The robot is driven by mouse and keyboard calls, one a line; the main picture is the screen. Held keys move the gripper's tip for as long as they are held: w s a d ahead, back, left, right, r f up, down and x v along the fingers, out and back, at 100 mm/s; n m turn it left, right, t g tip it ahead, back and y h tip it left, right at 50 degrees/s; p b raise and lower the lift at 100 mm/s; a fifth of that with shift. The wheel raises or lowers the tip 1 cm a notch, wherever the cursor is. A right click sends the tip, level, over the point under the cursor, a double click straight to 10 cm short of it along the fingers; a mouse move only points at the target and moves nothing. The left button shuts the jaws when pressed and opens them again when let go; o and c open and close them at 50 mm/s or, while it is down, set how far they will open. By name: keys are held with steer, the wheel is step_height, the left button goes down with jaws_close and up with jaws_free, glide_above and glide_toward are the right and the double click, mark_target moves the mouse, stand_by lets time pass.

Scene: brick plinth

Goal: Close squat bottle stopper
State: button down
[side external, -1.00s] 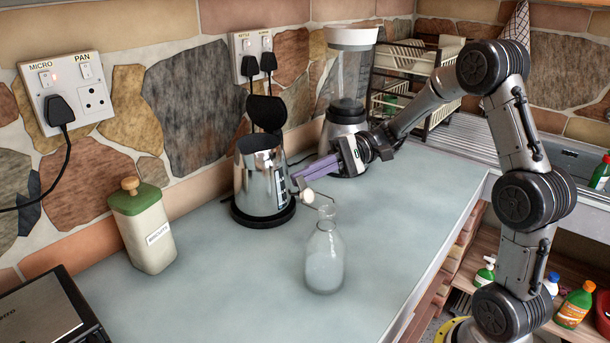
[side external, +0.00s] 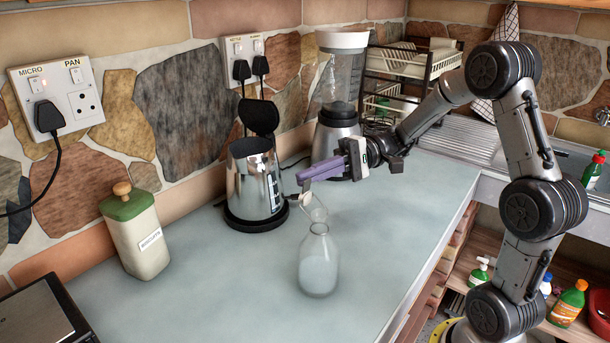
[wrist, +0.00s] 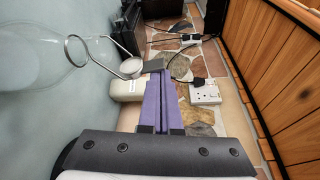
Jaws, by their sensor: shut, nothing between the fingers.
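The squat bottle (side external: 318,265) is clear glass and stands upright on the counter. Its pale stopper (side external: 306,197) hangs on a wire loop (side external: 317,213), swung up and left of the open neck. In the wrist view the bottle (wrist: 25,70) is at the left, and the wire runs from it to the stopper (wrist: 131,67). My gripper (side external: 302,176) has purple fingers, shut and empty, with the tips just above and beside the stopper. In the wrist view the fingertips (wrist: 155,68) are at the stopper's right edge; I cannot tell whether they touch.
A kettle (side external: 254,182) with its lid up stands close behind my fingertips. A blender (side external: 338,100) and a dish rack (side external: 415,60) are further back. A biscuit tin (side external: 138,235) stands to the left. The counter (side external: 230,290) around the bottle is clear.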

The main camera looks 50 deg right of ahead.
steer(key=shift+s, duration=1)
steer(key=s+f+n+y, duration=0.2)
steer(key=s+f+n, duration=0.1)
steer(key=s+n, duration=0.2)
steer(key=shift+f+n, duration=0.25)
steer(key=shift+n, duration=0.25)
steer(key=shift+f, duration=0.25)
